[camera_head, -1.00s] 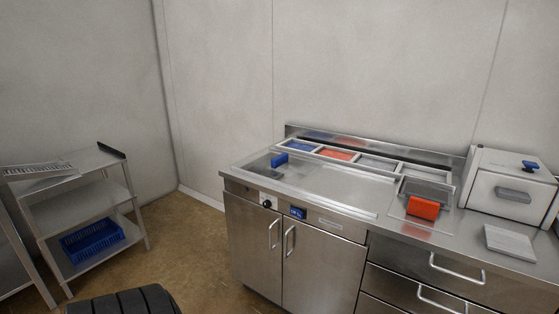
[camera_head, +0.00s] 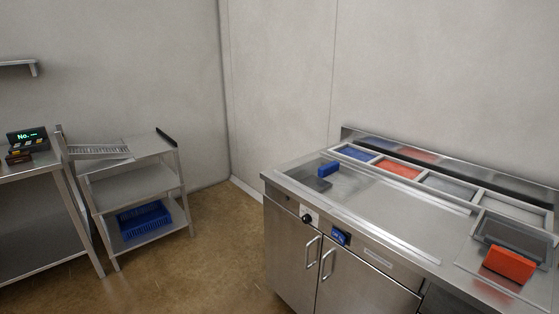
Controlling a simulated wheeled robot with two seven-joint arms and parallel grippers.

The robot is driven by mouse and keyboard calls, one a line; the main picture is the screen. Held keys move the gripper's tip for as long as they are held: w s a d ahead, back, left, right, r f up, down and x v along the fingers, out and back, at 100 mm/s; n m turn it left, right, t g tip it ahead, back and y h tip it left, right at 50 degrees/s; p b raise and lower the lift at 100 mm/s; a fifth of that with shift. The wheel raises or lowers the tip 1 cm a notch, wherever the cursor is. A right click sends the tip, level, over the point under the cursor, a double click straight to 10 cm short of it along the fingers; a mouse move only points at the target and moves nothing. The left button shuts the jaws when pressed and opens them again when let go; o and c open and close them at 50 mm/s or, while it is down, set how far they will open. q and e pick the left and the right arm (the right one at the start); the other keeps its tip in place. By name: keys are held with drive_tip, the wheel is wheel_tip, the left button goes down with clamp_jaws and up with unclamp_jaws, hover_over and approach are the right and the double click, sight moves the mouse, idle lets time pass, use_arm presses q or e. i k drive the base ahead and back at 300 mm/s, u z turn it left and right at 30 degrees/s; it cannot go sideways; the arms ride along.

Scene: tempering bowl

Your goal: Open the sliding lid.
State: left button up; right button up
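A steel counter unit (camera_head: 400,224) stands at the right of the view. A clear flat panel with a blue handle (camera_head: 328,168) lies at the left end of its top. Another clear panel with an orange-red handle (camera_head: 509,265) lies at the right end. I cannot tell for sure which of these is the sliding lid. Neither of my grippers is in view.
Pans with blue (camera_head: 355,153) and red (camera_head: 399,169) contents line the counter's back. A wire-rack-topped shelf cart (camera_head: 132,187) holding a blue basket (camera_head: 144,220) stands left. A steel table (camera_head: 48,166) is at the far left. Brown floor lies clear between cart and counter.

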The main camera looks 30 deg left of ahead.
sight(326, 170)
drive_tip(key=u, duration=0.2)
drive_tip(key=i, duration=1)
drive_tip(key=z, duration=0.25)
